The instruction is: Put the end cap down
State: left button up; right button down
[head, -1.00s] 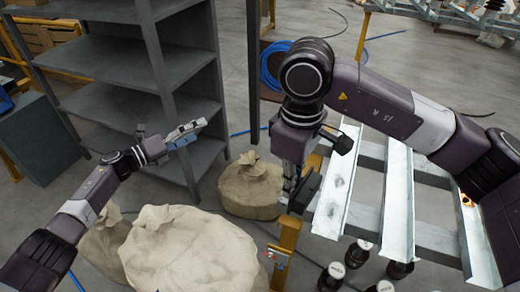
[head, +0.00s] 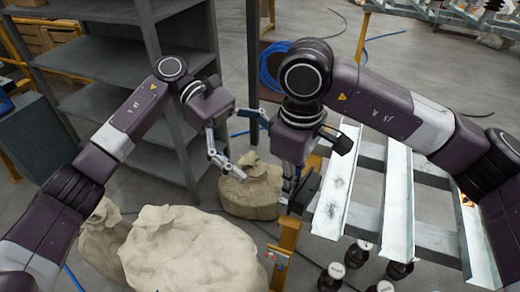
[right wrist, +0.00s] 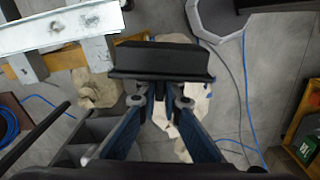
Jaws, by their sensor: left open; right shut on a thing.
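The end cap, a dark, flat piece (head: 306,192), is in my right gripper (head: 291,190), which points down just left of the isolator frame's metal channels (head: 339,190). In the right wrist view the end cap (right wrist: 162,61) shows as a wide black plate across the tips of my right gripper (right wrist: 160,98), which is shut on it. It appears apart from the frame's bright rail (right wrist: 60,30); its underside is hidden. My left gripper (head: 248,147) is open and empty, fingers spread, between the grey shelf and my right gripper.
A yellow support (head: 288,245) stands below my right gripper. Several dark insulators with pale tops (head: 358,254) stand on the floor beneath the frame. Beige sacks (head: 190,255) lie at front left, another sack (head: 250,188) behind. A grey shelf (head: 105,60) stands at back left.

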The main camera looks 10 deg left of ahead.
aim_at(306, 191)
pick_arm(q)
jog(key=x, duration=1.1)
jog(key=shift+s+d, duration=0.2)
jog(key=shift+d, duration=0.05)
jog(key=c, duration=1.3)
jog(key=shift+o, duration=0.2)
pick_arm(e)
jog(key=c, duration=2)
grip_release()
jog(key=shift+r, duration=0.1)
